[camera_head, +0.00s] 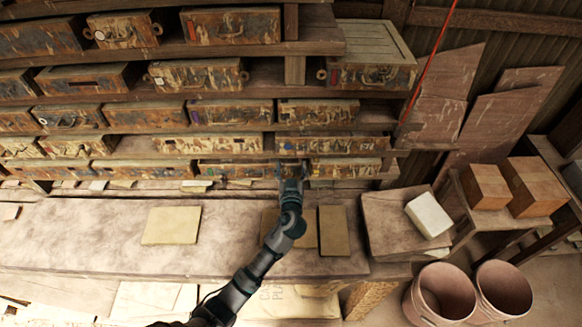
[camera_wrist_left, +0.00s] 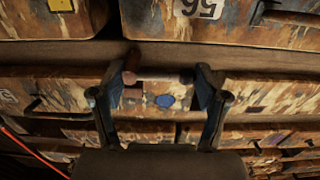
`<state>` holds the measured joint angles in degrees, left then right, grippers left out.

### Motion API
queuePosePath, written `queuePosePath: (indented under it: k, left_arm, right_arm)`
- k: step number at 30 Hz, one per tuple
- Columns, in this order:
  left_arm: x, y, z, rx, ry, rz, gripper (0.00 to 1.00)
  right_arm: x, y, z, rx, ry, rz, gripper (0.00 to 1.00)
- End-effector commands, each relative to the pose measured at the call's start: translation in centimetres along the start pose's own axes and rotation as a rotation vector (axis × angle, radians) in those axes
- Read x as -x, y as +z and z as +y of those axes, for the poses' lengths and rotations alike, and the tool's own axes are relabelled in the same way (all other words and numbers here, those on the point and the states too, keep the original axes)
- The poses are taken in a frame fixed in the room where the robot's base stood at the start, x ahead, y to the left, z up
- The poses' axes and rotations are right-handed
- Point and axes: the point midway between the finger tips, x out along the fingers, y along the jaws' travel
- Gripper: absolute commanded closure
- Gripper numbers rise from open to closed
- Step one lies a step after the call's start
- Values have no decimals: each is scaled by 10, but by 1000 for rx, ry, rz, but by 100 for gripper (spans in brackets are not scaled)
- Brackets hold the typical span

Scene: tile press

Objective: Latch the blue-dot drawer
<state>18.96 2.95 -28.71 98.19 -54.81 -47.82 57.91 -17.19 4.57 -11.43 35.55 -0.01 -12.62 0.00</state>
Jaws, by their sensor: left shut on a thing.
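The blue-dot drawer (camera_wrist_left: 188,88) is a worn, paint-flaked wooden drawer. My left gripper (camera_wrist_left: 158,98) has one finger near each end of that bar and is shut on the handle. In the head view my left gripper (camera_head: 291,168) is at the lowest drawer row, in front of the right end of a drawer (camera_head: 238,171) whose top edge shows. The gripper hides the dot there. The latch cannot be made out. My right gripper is not in view.
Other drawers (camera_head: 233,112) fill the rack above and beside. A workbench (camera_head: 90,235) with flat tiles (camera_head: 171,225) lies below. A red rod (camera_head: 428,62) leans at the right. A white block (camera_head: 428,215), wooden boxes (camera_head: 535,186) and buckets (camera_head: 441,293) stand right.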

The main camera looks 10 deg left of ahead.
Motion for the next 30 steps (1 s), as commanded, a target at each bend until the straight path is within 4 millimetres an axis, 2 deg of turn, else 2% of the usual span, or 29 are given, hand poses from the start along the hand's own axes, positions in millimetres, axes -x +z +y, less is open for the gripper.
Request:
queuePosePath:
  k: [11, 30]
  left_arm:
    - [0, -5, 2, -115, 3, 1, 61]
    - [0, -20, 10, -694, 5, 2, 61]
  right_arm:
    - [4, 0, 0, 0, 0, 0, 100]
    - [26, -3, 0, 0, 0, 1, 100]
